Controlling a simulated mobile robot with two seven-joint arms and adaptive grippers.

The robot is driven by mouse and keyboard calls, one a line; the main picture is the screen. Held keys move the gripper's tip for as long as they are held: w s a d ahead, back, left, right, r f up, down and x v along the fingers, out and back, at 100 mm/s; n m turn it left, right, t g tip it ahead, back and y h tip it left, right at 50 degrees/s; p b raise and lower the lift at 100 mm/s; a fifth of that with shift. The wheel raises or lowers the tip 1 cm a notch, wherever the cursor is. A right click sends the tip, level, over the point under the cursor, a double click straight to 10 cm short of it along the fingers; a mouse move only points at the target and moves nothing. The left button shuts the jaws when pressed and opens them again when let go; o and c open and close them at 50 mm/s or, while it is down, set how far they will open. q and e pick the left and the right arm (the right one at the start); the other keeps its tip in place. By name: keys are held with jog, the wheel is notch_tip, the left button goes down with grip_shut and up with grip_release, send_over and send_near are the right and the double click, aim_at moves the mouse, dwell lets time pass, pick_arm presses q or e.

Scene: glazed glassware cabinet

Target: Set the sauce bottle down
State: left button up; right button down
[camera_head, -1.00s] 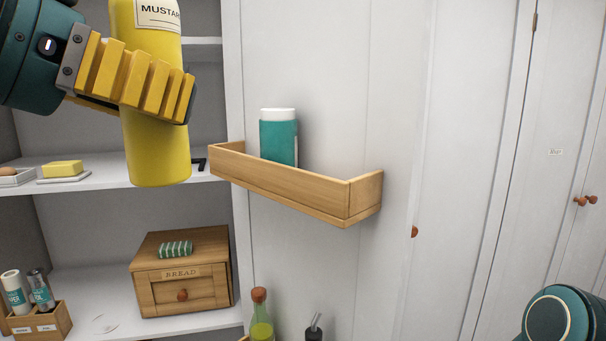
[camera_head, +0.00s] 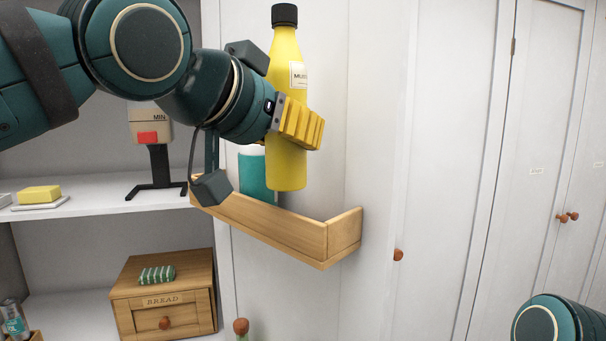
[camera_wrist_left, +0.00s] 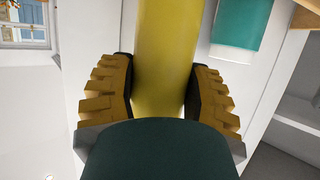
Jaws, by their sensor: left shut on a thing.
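The yellow sauce bottle (camera_head: 286,172) has a black cap and a white label that begins "MUS". It is upright in the head view, at the wooden door rack (camera_head: 268,225). My left gripper (camera_head: 302,125) is shut on the bottle around its middle. The bottle's lower end shows above the rack's front rail; whether it touches the rack floor cannot be told. In the left wrist view the yellow bottle (camera_wrist_left: 166,60) stands between both fingers (camera_wrist_left: 160,95). My right gripper is not in view; only part of my right arm shows at the lower right.
A teal container (camera_head: 255,175) with a white top stands in the rack left of the bottle. The rack's right end looks free. A kitchen timer or scale (camera_head: 150,135) and butter (camera_head: 39,194) are on the shelf at left. A wooden bread box (camera_head: 165,300) is below.

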aim_at(303, 183)
pick_arm(q)
jog(key=f, duration=0.1)
jog(key=w+d+f, duration=0.1)
jog(key=w+f, duration=0.1)
jog(key=shift+d+f, duration=0.35)
jog(key=shift+d, duration=0.05)
notch_tip(303, 183, down, 2)
jog(key=shift+w+d+f, duration=0.1)
jog(key=shift+w+f, duration=0.05)
jog(key=shift+f, duration=0.05)
jog(key=shift+w+d+f, duration=0.1)
jog(key=shift+w+f, duration=0.05)
jog(key=shift+f, duration=0.25)
